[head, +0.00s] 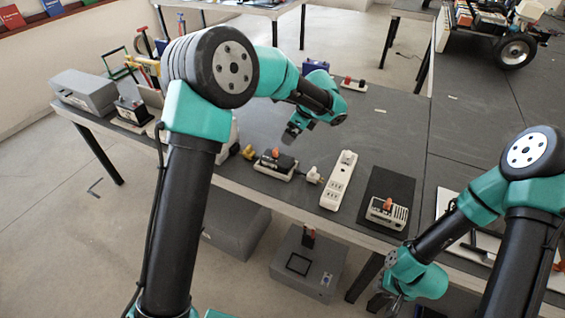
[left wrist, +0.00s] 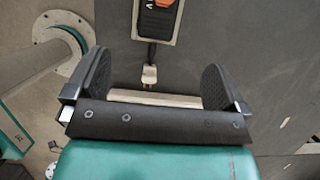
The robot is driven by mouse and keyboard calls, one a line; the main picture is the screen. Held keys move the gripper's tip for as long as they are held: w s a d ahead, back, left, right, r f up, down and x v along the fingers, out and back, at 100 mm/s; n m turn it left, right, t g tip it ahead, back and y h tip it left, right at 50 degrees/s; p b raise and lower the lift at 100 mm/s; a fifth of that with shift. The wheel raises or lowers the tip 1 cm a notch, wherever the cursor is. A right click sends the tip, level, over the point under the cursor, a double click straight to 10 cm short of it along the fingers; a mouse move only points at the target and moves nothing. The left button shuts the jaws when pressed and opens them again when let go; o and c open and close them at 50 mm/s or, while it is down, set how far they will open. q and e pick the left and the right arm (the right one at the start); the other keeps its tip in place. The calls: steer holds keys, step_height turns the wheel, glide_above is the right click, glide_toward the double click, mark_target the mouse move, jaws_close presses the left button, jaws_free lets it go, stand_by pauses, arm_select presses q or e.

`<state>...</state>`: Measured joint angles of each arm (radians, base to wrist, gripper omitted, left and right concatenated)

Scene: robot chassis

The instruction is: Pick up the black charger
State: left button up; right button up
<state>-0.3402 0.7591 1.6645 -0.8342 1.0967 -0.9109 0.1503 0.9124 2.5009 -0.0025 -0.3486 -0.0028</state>
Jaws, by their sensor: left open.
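A black charger-like box (head: 276,159) with an orange part on top lies on a pale base near the table's front edge. My left gripper (head: 292,134) is above the table, just behind and above this box, empty. In the left wrist view a black device with an orange part (left wrist: 157,22) lies on a pale base beyond the open fingers (left wrist: 157,65), cut off by the top edge. A cord with a pale plug (left wrist: 149,75) runs from it to between the fingers. My right gripper (head: 388,297) is low, in front of the table; its jaws are unclear.
A white power strip (head: 339,181) and a pale device on a black mat (head: 402,188) lie to the right. Another black device (head: 132,110) and a grey box (head: 84,93) stand at the left. The dark tabletop (head: 390,125) is clear behind the strip.

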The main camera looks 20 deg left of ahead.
arm_select(q)
steer(key=shift+a+f, duration=0.1)
glide_toward(278, 157)
steer(key=x, duration=0.5)
steer(key=shift+s+a+f, duration=0.1)
steer(key=shift+s, duration=0.05)
steer(key=shift+f, duration=0.1)
stand_by(0.3)
steer(key=shift+x, duration=2.55)
steer(key=shift+c, duration=0.4)
steer(key=c, duration=1.2)
